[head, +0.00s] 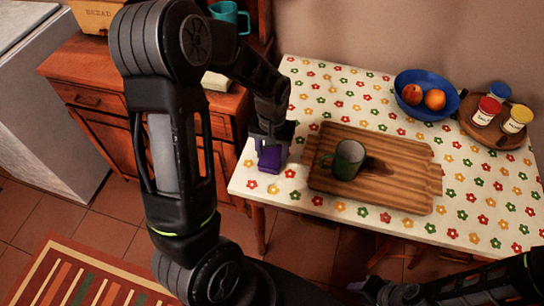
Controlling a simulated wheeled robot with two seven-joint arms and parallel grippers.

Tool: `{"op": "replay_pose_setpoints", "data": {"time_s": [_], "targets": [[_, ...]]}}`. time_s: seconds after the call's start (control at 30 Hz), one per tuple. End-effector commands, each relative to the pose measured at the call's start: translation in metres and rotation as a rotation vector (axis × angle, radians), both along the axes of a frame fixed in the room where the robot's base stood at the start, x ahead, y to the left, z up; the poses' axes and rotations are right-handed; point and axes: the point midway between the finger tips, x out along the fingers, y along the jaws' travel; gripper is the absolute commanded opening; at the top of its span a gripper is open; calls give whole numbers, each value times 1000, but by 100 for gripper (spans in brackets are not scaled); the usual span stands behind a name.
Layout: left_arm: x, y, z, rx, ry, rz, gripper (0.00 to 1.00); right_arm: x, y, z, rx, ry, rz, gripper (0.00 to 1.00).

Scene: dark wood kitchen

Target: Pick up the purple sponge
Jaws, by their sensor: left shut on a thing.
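The purple sponge (269,158) is at the left edge area of the flower-patterned table (330,211), left of the wooden board. My left gripper (272,145) reaches down from above and is shut on the sponge, covering its upper part. I cannot tell whether the sponge touches the tabletop. Part of my right arm shows at the bottom right, dark and low in the picture.
A wooden board (410,190) holds a green mug (348,160) close to the right of the sponge. A wooden cabinet (90,97) stands left, across a floor gap.

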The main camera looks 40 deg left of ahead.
Motion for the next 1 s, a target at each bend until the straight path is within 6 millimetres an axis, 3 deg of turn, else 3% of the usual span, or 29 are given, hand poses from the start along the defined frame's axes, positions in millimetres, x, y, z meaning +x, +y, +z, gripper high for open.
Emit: {"op": "replay_pose_setpoints", "data": {"time_s": [0.3,0.63,0.77,1.0], "targets": [[0,0,0,0,0,0,16,0,0,0,0,0,0,36],[1,0,6,0,-1,0,16,0,0,0,0,0,0,36],[1,0,23,0,-4,0,16,0,0,-1,0,0,0,36],[1,0,70,0,-6,0,16,0,0,-3,0,0,0,36]]}}
